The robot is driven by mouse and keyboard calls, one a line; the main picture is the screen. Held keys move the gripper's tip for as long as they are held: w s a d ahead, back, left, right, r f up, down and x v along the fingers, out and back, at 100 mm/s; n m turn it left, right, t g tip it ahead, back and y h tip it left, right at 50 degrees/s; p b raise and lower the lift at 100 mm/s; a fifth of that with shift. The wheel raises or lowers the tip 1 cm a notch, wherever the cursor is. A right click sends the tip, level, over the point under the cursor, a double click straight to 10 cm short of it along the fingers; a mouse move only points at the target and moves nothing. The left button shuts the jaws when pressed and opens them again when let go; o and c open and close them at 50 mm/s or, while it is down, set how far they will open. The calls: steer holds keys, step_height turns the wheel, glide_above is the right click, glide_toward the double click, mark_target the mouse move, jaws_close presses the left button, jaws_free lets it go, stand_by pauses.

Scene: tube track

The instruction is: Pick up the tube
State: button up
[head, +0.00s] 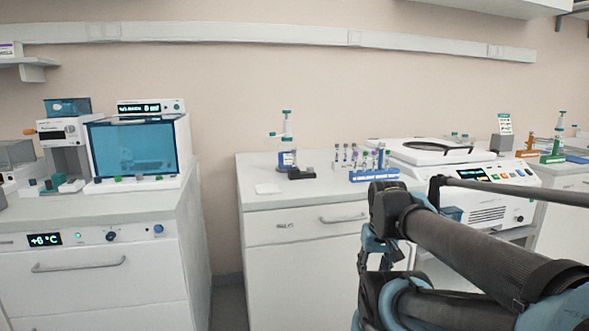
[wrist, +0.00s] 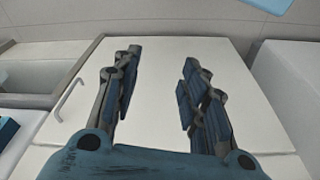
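Several small tubes (head: 354,157) with coloured caps stand upright in and beside a blue-fronted rack (head: 375,175) on the middle counter in the head view. They are too small to tell which one is meant. My gripper (wrist: 160,75) is open in the wrist view, with nothing between its fingers. Behind the fingers is a pale cabinet front, and no tube shows in that view. In the head view my arm reaches in from the lower right, in front of and below the counter's right part; its fingers cannot be made out clearly there.
A bottle with a teal-topped dispenser (head: 287,158) and a small black block (head: 301,173) stand left of the tubes. A white device with a screen (head: 490,175) stands to their right. A cabinet handle (wrist: 70,100) shows in the wrist view.

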steer(key=w+a+r+n+y, duration=0.1)
steer(key=w+a+r+n, duration=0.2)
steer(key=w+r, duration=0.7)
steer(key=w+a+r+n+y, duration=0.15)
steer(key=w+a+r, duration=0.25)
steer(key=w+r, duration=0.55)
steer(key=n+y, duration=0.1)
steer(key=n, duration=0.6)
glide_toward(294, 153)
steer(key=x, duration=0.7)
steer(key=w+x, duration=0.1)
steer(key=x, duration=0.3)
steer(key=c, duration=0.9)
jaws_close()
